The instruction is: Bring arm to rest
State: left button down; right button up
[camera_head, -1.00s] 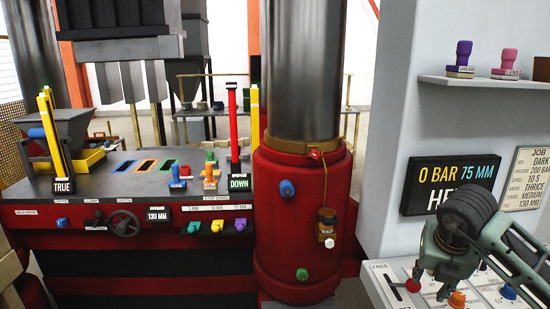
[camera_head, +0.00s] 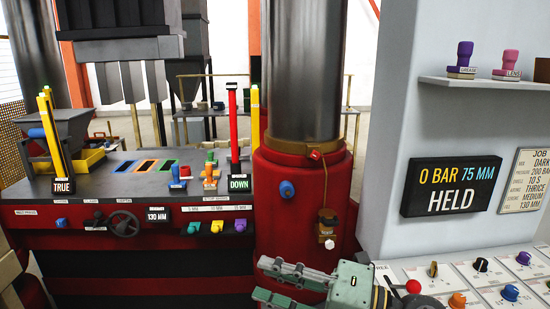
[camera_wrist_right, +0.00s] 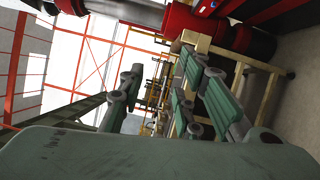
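My right gripper (camera_head: 264,280) is low in the head view, in front of the lower part of the red press cylinder (camera_head: 275,225). Its fingers point left and are apart with nothing between them. In the right wrist view the two green fingers (camera_wrist_right: 160,90) also stand apart, with only background between them. My right arm comes in from the bottom, beside the white control panel (camera_head: 430,270). The gripper hides the cylinder's lower end. My left gripper is not in view.
A red-knobbed lever (camera_head: 413,286) and several coloured knobs sit on the panel, close to my right arm. A dark display (camera_head: 453,186) reads 0 BAR 75 MM HELD. The press console (camera_head: 120,180) with levers stands at left. A wooden frame (camera_wrist_right: 240,60) shows in the wrist view.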

jog(key=w+d+r+m+t, duration=0.1)
jog(key=d+r+m+t, duration=0.35)
jog(key=m+t, duration=0.35)
jog(key=w+d+f+m+t+h, duration=0.2)
jog(key=w+d+m+t+h, duration=0.1)
jog(key=d+m+t+h, duration=0.65)
jog(key=s+d+f+m+g+h, duration=0.1)
jog(key=d+f+m+g+h, duration=0.4)
jog(key=f, duration=0.3)
jog(key=s+d+f+m+g+h, duration=0.1)
jog(key=d+f+m+g+h, duration=0.25)
jog(key=f+m, duration=0.4)
jog(key=s+a+f+m+g, duration=0.2)
jog(key=s+f+g, duration=1)
jog(key=s+f, duration=1.1)
jog(key=s+f+g, duration=0.1)
jog(key=s+f, duration=0.1)
jog(key=f, duration=1)
jog(key=s+f, duration=0.2)
jog(key=f, duration=1.1)
jog(key=s+d+f+g, duration=0.1)
jog(key=s+d+f, duration=0.2)
jog(key=s+f, duration=1.1)
jog(key=shift+s+f+n+y, duration=0.3)
jog(key=shift+s+f+n, duration=0.1)
jog(key=shift+s, duration=0.75)
